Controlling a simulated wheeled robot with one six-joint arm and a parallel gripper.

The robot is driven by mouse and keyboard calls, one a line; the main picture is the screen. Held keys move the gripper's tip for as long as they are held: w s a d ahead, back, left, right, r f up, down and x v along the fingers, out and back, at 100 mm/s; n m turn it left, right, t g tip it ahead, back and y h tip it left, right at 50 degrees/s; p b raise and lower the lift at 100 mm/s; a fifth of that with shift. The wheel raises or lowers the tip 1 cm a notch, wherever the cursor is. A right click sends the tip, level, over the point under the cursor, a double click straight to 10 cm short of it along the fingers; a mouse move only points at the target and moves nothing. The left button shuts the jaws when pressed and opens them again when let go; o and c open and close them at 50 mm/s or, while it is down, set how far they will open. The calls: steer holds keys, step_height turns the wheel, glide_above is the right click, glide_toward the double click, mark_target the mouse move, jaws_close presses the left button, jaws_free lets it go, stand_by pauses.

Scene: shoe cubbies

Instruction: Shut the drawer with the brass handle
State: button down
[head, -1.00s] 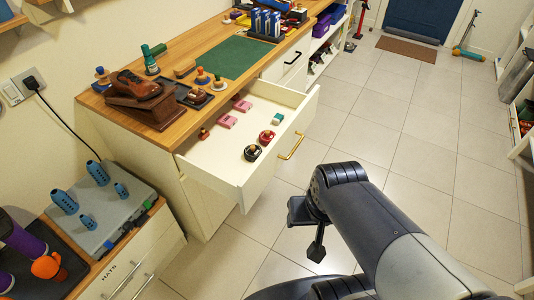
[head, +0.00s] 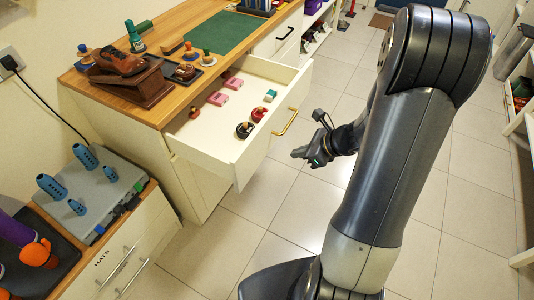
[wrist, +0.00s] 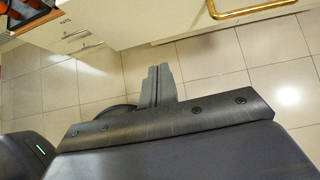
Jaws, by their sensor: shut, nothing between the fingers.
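The drawer (head: 237,166) with the brass handle (head: 285,121) stands pulled out from the wooden-topped cabinet in the head view. Inside it lie pink blocks, a small teal-and-white block and round red and black items. The brass handle also shows at the top of the wrist view (wrist: 250,10), on the white drawer front. My gripper (head: 300,155) is in front of the drawer, to the right of and below the handle in the head view, and apart from it. In the wrist view its fingers (wrist: 160,72) are together and empty, over the floor tiles.
A wooden worktop (head: 160,50) with a green mat (head: 217,30) and shoe-care items is above the drawer. A drawer with a black handle (head: 284,34) is beyond. A low cabinet labelled HATS (head: 110,262) stands at lower left. Tiled floor (head: 255,240) in front is clear.

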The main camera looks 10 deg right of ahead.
glide_toward(258, 155)
steer(key=x, duration=0.5)
steer(key=shift+s+d+f+b, duration=0.1)
steer(key=shift+d+f+b, duration=0.15)
steer(key=shift+f+b, duration=0.15)
steer(key=shift+w+a+f, duration=0.1)
steer(key=shift+w+a, duration=0.3)
